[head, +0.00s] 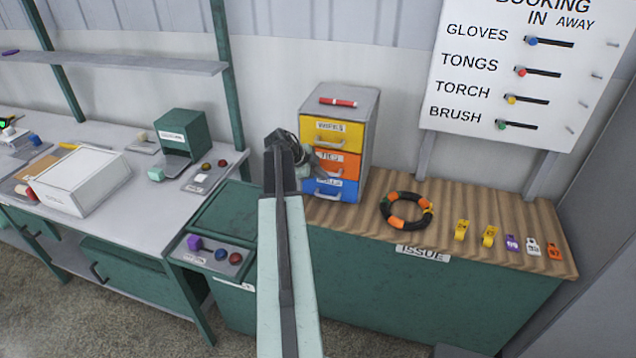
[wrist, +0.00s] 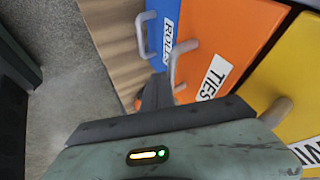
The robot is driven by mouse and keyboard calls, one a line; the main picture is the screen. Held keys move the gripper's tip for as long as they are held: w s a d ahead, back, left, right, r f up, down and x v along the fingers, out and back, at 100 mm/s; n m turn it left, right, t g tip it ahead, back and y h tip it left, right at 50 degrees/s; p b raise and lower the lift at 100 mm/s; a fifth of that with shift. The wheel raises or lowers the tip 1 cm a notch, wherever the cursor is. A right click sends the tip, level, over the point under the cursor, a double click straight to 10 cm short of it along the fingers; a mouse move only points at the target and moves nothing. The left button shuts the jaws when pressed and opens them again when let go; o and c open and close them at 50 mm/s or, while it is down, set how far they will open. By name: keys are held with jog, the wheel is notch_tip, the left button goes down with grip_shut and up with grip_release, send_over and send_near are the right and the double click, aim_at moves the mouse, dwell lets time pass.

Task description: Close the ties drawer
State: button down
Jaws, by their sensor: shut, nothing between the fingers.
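The ties drawer (head: 345,166) is the orange middle drawer of a small grey cabinet (head: 369,130). In the wrist view its orange front (wrist: 222,40) shows a TIES label and a grey handle (wrist: 174,68). I cannot tell exactly how far it stands out. My gripper (head: 305,163) is at the left of the drawer fronts and hides part of them. In the wrist view my gripper (wrist: 157,92) is shut and empty, close to the ties handle; contact cannot be told.
The yellow wipes drawer (head: 350,135) is above and the blue rolls drawer (head: 345,190) below. A red marker (head: 338,102) lies on top of the cabinet. A black and orange ring (head: 406,210) and several tags lie to the right on the wooden counter (head: 460,195).

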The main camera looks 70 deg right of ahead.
jog(key=shift+d+r, duration=0.1)
jog(key=shift+d, duration=0.45)
jog(key=w+a+r+p, duration=0.3)
jog(key=a+r+p, duration=0.3)
jog(key=a, duration=0.3)
jog(key=shift+w+a+r+p, duration=0.25)
jog(key=shift+w+r+p, duration=0.15)
jog(key=shift+p, duration=0.1)
